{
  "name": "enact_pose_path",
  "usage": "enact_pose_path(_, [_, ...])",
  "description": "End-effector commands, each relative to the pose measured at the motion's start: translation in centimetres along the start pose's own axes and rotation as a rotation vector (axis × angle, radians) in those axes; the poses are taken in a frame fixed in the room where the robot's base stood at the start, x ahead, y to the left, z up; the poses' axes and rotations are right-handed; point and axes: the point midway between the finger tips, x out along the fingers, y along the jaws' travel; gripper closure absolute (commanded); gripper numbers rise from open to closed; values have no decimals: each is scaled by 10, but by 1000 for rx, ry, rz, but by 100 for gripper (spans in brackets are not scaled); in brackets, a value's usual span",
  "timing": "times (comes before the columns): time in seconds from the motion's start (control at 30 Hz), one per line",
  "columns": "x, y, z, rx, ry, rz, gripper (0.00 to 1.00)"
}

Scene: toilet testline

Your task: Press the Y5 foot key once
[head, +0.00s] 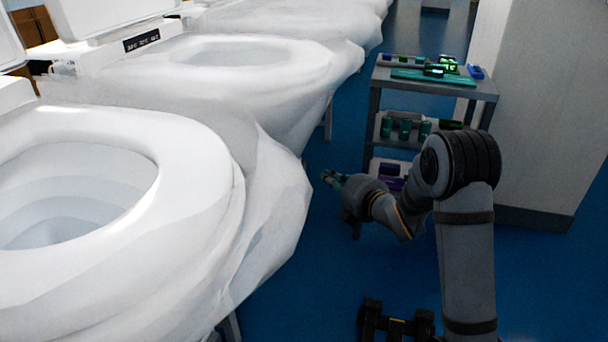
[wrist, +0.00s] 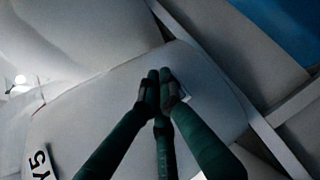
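My gripper (head: 332,180) is low beside the right edge of the plastic-covered toilets in the head view. In the wrist view its dark green fingers (wrist: 161,78) are together and appear empty. Their tips point at a pale grey rounded panel (wrist: 110,85). A small light patch (wrist: 185,93) shows just right of the fingertips, partly hidden; I cannot tell whether it is the foot key or whether the fingers touch it.
White toilets (head: 120,200) under loose plastic film line the left side. A grey cart (head: 440,88) with green and blue parts stands behind my arm, near a white cabinet (head: 540,110). Blue floor (head: 300,290) is open in front. Pale struts (wrist: 235,85) cross the wrist view.

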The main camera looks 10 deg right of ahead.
Motion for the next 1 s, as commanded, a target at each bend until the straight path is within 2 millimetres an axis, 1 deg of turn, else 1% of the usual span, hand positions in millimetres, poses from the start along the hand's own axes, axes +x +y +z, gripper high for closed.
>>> enact_pose_path(0.1, [-8,-5,9,0,-2,0,100])
enact_pose_path(0.3, [-16,-6,16,0,-1,1,100])
enact_pose_path(1.0, [-14,-5,14,0,1,0,100])
